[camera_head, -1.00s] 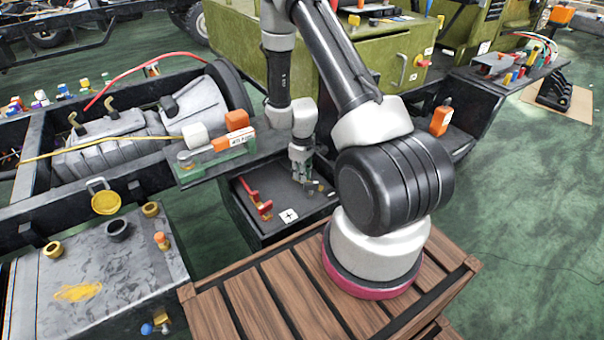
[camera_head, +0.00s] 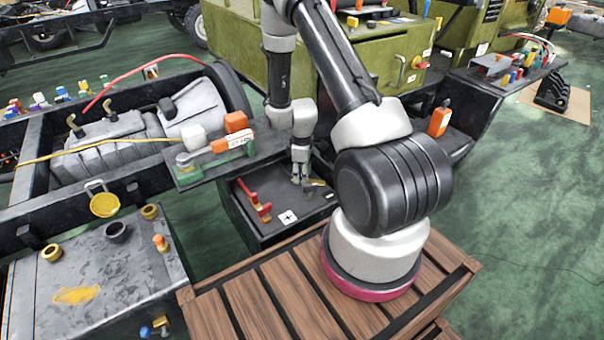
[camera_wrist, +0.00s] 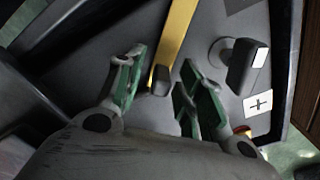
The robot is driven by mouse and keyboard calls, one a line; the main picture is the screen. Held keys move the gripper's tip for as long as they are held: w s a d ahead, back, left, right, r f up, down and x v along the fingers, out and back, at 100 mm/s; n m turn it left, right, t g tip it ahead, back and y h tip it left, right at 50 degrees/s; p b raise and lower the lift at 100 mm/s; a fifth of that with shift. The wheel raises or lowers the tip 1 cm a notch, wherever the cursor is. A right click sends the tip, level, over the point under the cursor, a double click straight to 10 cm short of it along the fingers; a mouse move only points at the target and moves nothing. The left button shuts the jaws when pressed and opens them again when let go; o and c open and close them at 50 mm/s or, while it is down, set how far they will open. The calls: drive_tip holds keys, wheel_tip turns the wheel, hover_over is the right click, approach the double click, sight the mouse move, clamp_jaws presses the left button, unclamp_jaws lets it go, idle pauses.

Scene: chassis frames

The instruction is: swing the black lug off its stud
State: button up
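In the wrist view, a flat yellow bar (camera_wrist: 178,35) ends in a black tip (camera_wrist: 160,80). The tip lies in the gap between my gripper's (camera_wrist: 160,88) green-lined fingers, with room on both sides. A black block (camera_wrist: 250,66) stands right of the fingers beside a round grey stud-like piece (camera_wrist: 218,53). I cannot tell whether the block or the black-tipped bar is the lug. My gripper (camera_head: 300,180) is open, low over the dark tray.
The black tray (camera_head: 237,213) holds red terminal parts (camera_head: 262,210) on the left and a white cross label (camera_head: 288,216). A shelf with an orange-and-white tool (camera_head: 232,142) overhangs its left side. The green machine (camera_head: 372,65) stands behind. A slatted wooden platform (camera_head: 250,305) is in front.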

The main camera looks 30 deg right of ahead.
wheel_tip(320, 180, up, 12)
idle(0.6)
idle(0.4)
drive_tip(key=s+a+r+m+g, duration=0.1)
drive_tip(key=s+r+m+g, duration=0.2)
drive_tip(key=s+m, duration=0.35)
drive_tip(key=s+a+r+m+t, duration=0.1)
drive_tip(key=s+r+t, duration=0.1)
drive_tip(key=s+r, duration=0.4)
drive_tip(key=s+a+r+m+t, duration=0.1)
drive_tip(key=s+r, duration=0.5)
drive_tip(key=r, duration=0.8)
drive_tip(key=s+a+r+m+t, duration=0.1)
drive_tip(key=s+a+r+t, duration=0.2)
drive_tip(key=r, duration=0.7)
drive_tip(key=s+t, duration=0.1)
drive_tip(key=s, duration=0.1)
drive_tip(key=shift+s+r, duration=0.15)
drive_tip(key=shift+s, duration=0.25)
